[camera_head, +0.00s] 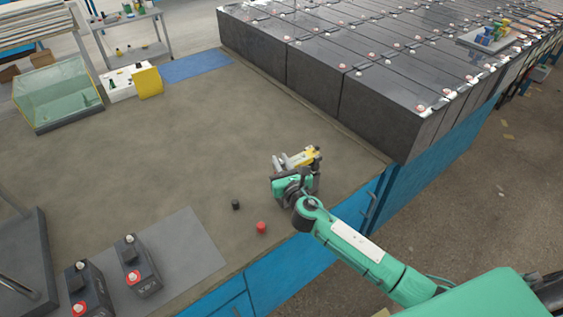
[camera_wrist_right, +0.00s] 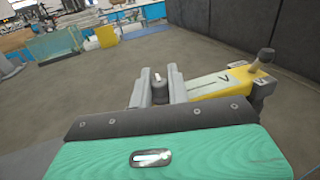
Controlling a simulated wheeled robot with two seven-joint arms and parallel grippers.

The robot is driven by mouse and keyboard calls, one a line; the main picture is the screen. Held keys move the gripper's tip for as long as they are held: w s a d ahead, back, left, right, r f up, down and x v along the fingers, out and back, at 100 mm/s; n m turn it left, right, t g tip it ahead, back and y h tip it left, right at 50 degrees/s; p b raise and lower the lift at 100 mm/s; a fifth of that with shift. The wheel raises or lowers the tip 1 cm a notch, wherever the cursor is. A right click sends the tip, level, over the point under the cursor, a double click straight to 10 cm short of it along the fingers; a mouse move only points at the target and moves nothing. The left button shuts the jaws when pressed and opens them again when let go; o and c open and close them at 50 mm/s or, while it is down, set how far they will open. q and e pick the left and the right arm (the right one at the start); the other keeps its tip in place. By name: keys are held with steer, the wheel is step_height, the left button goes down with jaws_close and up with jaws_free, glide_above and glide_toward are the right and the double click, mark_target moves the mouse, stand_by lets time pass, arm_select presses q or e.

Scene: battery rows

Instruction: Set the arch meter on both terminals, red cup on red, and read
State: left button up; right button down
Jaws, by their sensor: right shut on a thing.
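My right gripper (camera_head: 290,170) is over the brown bench and shut on the arch meter (camera_head: 308,154), a yellow and grey device. In the right wrist view the gripper's fingers (camera_wrist_right: 160,90) close around a dark cylindrical part, and the yellow meter body (camera_wrist_right: 225,82), marked V, extends to the right. Which cup is red cannot be told. My left gripper is not in view.
A red cap (camera_head: 261,227) and a black cap (camera_head: 235,204) lie on the bench (camera_head: 150,160). Large battery rows (camera_head: 385,112) border the back right. A glass tank (camera_head: 58,95) stands at the far left. The bench middle is clear.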

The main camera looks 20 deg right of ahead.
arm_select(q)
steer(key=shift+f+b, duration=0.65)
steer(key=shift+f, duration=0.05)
arm_select(e)
steer(key=shift+f, duration=0.85)
steer(key=c, duration=1.3)
jaws_free()
steer(key=shift+o, duration=0.2)
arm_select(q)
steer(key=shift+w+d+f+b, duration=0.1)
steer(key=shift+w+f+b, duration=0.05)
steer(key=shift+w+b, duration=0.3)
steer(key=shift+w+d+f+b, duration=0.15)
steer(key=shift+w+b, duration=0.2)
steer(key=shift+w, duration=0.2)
arm_select(e)
steer(key=s, duration=1.3)
steer(key=shift+s+d, duration=0.25)
steer(key=shift+s, duration=0.15)
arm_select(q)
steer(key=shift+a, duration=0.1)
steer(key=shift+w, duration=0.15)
